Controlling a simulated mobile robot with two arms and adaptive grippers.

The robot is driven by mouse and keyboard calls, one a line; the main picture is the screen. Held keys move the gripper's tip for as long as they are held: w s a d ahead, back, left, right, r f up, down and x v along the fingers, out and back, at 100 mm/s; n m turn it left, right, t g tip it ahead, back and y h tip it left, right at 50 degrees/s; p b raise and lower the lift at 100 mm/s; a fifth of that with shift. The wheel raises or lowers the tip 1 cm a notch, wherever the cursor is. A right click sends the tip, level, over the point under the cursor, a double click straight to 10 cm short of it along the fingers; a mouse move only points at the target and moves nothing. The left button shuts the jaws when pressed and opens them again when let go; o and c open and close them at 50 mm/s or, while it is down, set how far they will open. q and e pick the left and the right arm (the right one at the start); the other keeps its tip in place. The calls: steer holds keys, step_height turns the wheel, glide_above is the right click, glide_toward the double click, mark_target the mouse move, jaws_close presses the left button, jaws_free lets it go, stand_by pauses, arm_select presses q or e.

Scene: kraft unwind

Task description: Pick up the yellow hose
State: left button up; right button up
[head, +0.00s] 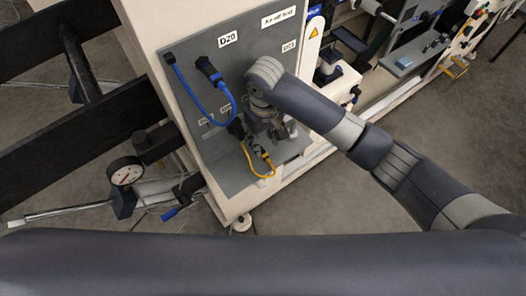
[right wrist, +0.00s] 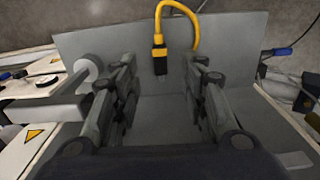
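The yellow hose (head: 271,169) hangs in a loop low on the grey panel in the head view. In the right wrist view the yellow hose (right wrist: 192,22) arches at the top, and one end runs into a black connector (right wrist: 159,54). My right gripper (head: 263,139) is at the panel, close to the hose, and partly hides it in the head view. In the right wrist view my right gripper (right wrist: 163,66) is open, with the black connector showing between its fingers. I cannot tell whether either finger touches it. My left gripper is out of view.
A blue hose (head: 224,93) loops on the upper part of the grey panel (head: 262,64), left of my right arm. A round gauge (head: 126,174) and a metal rod (head: 63,212) are at the left. Other equipment stands at the upper right.

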mark_target(264, 153)
step_height(264, 153, down, 6)
steer(key=shift+f+p, duration=0.1)
steer(key=shift+p, duration=0.25)
jaws_close()
